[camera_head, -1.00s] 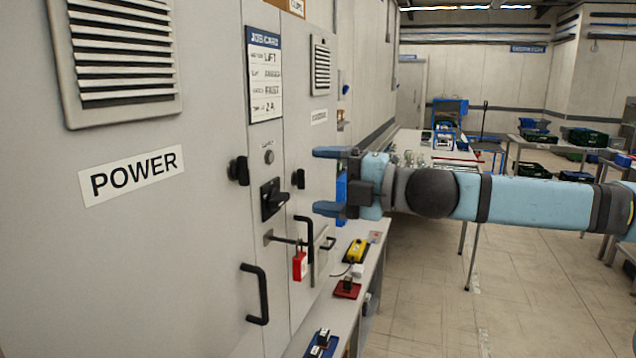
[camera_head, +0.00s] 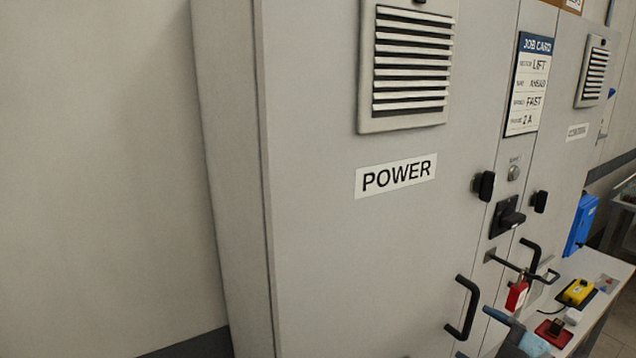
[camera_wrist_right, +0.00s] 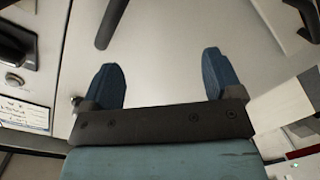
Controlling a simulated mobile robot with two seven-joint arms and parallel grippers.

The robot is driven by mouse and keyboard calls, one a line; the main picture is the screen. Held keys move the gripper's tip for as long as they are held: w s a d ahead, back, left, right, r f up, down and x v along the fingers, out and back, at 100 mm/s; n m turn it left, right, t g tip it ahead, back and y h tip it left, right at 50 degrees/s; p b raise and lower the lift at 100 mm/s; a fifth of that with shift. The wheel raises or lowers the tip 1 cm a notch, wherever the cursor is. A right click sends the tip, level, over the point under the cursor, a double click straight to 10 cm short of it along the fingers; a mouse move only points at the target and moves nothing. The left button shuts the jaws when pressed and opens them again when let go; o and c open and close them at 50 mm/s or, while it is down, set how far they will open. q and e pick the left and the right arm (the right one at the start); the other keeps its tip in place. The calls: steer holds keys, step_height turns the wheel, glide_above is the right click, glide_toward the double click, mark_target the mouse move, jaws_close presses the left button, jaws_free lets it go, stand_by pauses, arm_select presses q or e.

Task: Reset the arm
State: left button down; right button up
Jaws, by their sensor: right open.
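My right gripper (camera_head: 473,333) shows at the bottom right of the head view, low in front of the grey power cabinet (camera_head: 330,260). In the right wrist view its two blue fingers (camera_wrist_right: 160,78) are wide apart with nothing between them. Pale cabinet surface lies beyond the fingers, and part of a dark handle (camera_wrist_right: 111,22) shows ahead of them. In the head view the gripper is below the black door handle (camera_head: 463,308); I cannot tell whether they touch. Most of my right arm is outside the head view. My left gripper is not in view.
A red padlock (camera_head: 517,295) hangs below a black rotary switch (camera_head: 507,215) on the cabinet. A shelf (camera_head: 602,302) at the right carries a yellow device (camera_head: 577,292) and a red block base (camera_head: 553,333). A blue box (camera_head: 581,224) stands behind. Bare wall fills the left.

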steer(key=s+a+f+m+g+h+p, duration=0.1)
steer(key=s+a+f+m+h, duration=0.1)
steer(key=s+f, duration=0.5)
steer(key=s+a+f+m+g+h+p, duration=0.1)
steer(key=s+a+f+m, duration=0.3)
steer(key=f, duration=0.7)
steer(key=s+a+f+m+g+h+p, duration=0.1)
steer(key=s+a+f+m+h+p, duration=0.1)
steer(key=s+f+m, duration=0.4)
steer(key=s+f, duration=0.2)
steer(key=s, duration=0.1)
steer(key=shift+s+a+f+g+h, duration=0.3)
steer(key=shift+s+a+f, duration=0.05)
steer(key=shift+a+f, duration=0.05)
